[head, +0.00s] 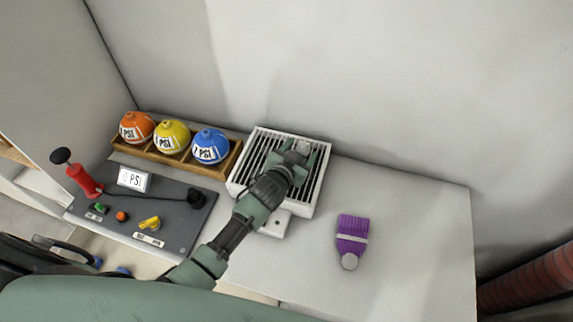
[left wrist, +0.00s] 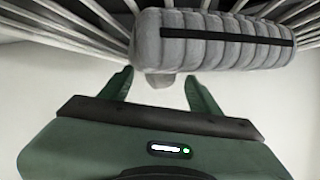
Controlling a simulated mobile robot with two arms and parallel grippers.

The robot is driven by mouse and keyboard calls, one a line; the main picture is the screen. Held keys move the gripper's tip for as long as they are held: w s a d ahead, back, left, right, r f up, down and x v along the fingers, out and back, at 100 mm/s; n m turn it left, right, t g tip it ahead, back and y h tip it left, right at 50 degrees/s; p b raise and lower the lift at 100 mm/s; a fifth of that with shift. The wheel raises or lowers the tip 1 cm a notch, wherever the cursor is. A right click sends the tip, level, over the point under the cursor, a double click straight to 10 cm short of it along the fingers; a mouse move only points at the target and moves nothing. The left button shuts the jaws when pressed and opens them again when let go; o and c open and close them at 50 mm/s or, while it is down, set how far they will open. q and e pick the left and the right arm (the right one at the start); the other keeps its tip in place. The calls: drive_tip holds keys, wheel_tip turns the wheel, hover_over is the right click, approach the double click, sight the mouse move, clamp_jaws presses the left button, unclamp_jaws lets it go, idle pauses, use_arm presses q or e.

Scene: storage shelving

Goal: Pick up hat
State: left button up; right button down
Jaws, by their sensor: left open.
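A grey ribbed hat with a black band (left wrist: 215,42) and a small grey pompom lies on a white slatted rack (head: 243,178). In the head view only a bit of grey (head: 302,147) shows of it by my gripper. A purple knitted hat (head: 352,232) with a pale band and grey pompom lies on the white tabletop, right of the rack. My left gripper (head: 302,160) is over the rack, open and empty. In the left wrist view its fingers (left wrist: 158,77) are apart, with the grey pompom between and just beyond their tips. My right gripper is not in view.
A wooden tray (head: 168,160) with orange, yellow and blue balls stands left of the rack. A dark panel (head: 135,212) with a red hand pump, gauge and knobs lies at the left. The tabletop (head: 410,215) around the purple hat is clear. Walls stand behind.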

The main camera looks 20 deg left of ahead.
use_arm(q)
drive_tip(key=shift+x, duration=0.8)
clamp_jaws()
drive_tip(key=shift+r, duration=0.1)
wheel_tip(320, 180, up, 19)
drive_tip(key=s+a+r, duration=0.2)
drive_tip(key=s+r, duration=0.4)
drive_tip(key=r, duration=0.1)
drive_tip(key=s+a+r+n+y, duration=0.1)
drive_tip(key=s+a+r, duration=0.2)
drive_tip(key=s+r, duration=0.3)
wheel_tip(320, 180, up, 2)
drive_tip(key=shift+r, duration=0.15)
